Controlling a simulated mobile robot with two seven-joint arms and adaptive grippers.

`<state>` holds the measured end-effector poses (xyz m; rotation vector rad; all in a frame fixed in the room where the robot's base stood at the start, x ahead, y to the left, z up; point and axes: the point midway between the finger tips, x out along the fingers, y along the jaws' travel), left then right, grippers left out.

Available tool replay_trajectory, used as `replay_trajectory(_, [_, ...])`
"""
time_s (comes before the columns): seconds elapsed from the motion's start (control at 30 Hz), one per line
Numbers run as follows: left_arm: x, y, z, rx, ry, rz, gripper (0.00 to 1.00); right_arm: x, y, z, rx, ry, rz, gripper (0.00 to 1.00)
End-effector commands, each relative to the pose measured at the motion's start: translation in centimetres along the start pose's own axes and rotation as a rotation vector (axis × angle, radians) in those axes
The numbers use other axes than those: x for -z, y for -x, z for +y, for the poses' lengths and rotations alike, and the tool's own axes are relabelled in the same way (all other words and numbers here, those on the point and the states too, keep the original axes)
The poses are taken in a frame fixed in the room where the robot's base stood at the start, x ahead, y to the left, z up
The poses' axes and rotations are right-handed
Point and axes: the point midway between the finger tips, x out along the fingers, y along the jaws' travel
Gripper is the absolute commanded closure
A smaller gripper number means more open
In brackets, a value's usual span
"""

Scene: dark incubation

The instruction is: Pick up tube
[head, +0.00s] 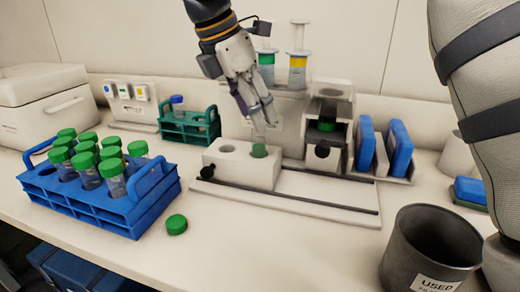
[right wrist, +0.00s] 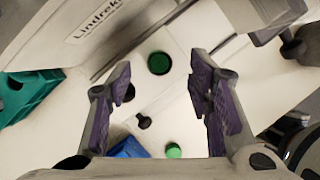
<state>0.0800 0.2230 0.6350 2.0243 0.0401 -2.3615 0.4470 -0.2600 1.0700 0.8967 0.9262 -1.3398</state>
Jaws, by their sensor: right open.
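A green-capped tube (head: 259,151) sits in the right hole of a white block holder (head: 240,168); only its top shows, and the hole to its left is empty. My right gripper (head: 260,118) is above this tube, pointing down. In the right wrist view its two purple-padded fingers (right wrist: 160,82) are apart with nothing between them, and the dark green cap (right wrist: 159,63) lies just past the fingertips. More green-capped tubes (head: 85,165) stand in a blue rack (head: 105,208) at the left. My left gripper is not in view.
A loose green cap (head: 176,224) lies on the bench, also in the right wrist view (right wrist: 173,151). A teal rack (head: 190,132) and a device (head: 325,130) stand behind. A grey "USED" bin (head: 430,250) is at front right. The front middle of the bench is clear.

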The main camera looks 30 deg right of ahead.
Motion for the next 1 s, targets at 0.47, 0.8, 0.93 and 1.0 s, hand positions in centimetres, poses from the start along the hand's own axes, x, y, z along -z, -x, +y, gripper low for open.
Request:
replay_trajectory(0.47, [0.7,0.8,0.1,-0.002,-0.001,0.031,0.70,0.8,-5.8,-0.1,-0.003,-0.001,0.000,0.53])
replay_trajectory(0.8, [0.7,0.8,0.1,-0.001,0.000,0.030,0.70,0.8,-5.8,-0.1,-0.001,0.000,-0.001,1.00])
replay_trajectory(0.93, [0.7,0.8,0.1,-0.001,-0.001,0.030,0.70,0.8,-5.8,-0.1,-0.001,0.000,-0.001,1.00])
replay_trajectory(1.0, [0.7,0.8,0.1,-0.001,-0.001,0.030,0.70,0.8,-5.8,-0.1,-0.001,0.000,-0.001,1.00])
